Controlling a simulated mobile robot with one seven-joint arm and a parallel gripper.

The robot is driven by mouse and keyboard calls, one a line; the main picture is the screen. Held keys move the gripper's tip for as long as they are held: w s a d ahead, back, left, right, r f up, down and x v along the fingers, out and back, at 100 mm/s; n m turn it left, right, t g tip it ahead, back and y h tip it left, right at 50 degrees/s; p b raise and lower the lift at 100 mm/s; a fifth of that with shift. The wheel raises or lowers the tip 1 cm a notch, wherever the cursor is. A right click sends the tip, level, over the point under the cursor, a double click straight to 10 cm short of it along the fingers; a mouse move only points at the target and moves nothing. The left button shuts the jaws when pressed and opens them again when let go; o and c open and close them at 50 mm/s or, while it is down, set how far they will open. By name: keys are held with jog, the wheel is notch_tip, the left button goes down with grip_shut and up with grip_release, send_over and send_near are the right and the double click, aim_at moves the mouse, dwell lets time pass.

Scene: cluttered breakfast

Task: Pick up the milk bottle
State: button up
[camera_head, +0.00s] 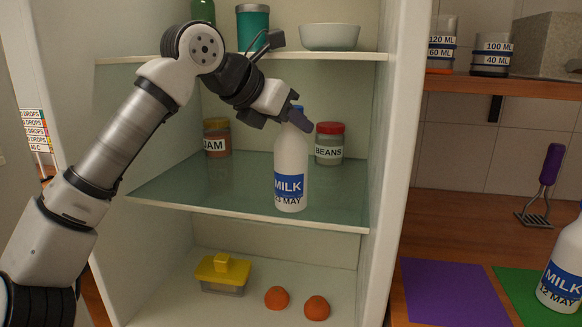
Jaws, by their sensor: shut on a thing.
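A white milk bottle (291,165) with a blue cap and a blue label reading MILK is upright at the front of the middle fridge shelf (190,195). The date under its label is partly hard to read and ends in MAY. My gripper (297,117) is shut on the bottle's top, around the cap and neck. I cannot tell whether the bottle's base touches the shelf. A second milk bottle (563,268), labelled 12 MAY, stands on the green mat (517,285) at the right, cut by the picture edge.
A jam jar (216,138) and a beans jar (329,144) stand behind the bottle. The top shelf holds a bowl (329,37) and a teal container (252,28). Below are a yellow-lidded box (222,273) and two orange items (277,298). The purple mat (452,292) is bare.

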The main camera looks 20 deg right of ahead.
grip_shut()
jog(key=shift+r, duration=0.15)
jog(key=shift+r, duration=0.6)
jog(key=shift+a, duration=0.2)
jog(key=s+a, duration=0.3)
jog(key=a, duration=0.5)
jog(key=s+a, duration=0.3)
jog(key=a, duration=0.5)
jog(key=shift+s+a+b, duration=0.15)
jog(key=shift+s+b, duration=0.15)
jog(key=shift+s, duration=0.1)
